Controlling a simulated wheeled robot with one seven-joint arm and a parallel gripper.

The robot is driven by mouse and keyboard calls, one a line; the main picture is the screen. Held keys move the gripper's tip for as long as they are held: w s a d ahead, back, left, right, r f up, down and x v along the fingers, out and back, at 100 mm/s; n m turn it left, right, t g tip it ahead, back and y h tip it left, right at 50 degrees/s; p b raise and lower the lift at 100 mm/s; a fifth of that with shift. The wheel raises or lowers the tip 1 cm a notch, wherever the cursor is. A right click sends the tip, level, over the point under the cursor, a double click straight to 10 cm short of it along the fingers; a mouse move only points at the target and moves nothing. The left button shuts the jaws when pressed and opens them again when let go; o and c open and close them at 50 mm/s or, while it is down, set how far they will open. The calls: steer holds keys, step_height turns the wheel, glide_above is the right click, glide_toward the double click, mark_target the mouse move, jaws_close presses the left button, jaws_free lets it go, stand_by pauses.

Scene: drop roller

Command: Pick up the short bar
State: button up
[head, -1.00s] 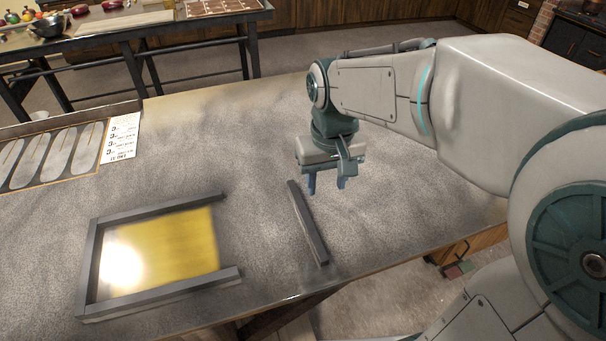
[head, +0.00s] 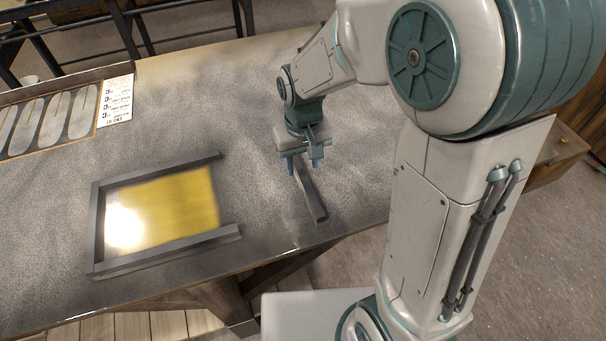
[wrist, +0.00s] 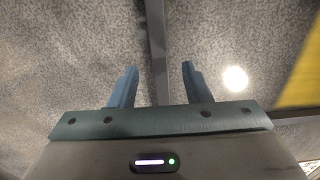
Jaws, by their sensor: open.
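The short bar (head: 311,193) is a dark grey strip lying on the speckled grey table, to the right of a yellow panel. My gripper (head: 305,168) is over its far end in the head view and hides that end. In the wrist view the bar (wrist: 155,40) runs between the two blue fingers of my gripper (wrist: 157,85), nearer the left-right middle, with space on both sides. The fingers are open and hold nothing. I cannot tell how far above the bar the fingertips are.
A yellow panel (head: 175,205) sits inside a three-sided dark frame (head: 98,225), open toward the bar. A board with oval shapes (head: 45,125) and a white printed card (head: 117,101) lie at the far left. The table's front edge is close to the bar's near end.

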mark_target(303, 175)
steer(key=shift+f, duration=2)
jaws_close()
steer(key=shift+r, duration=0.1)
steer(key=shift+r, duration=0.1)
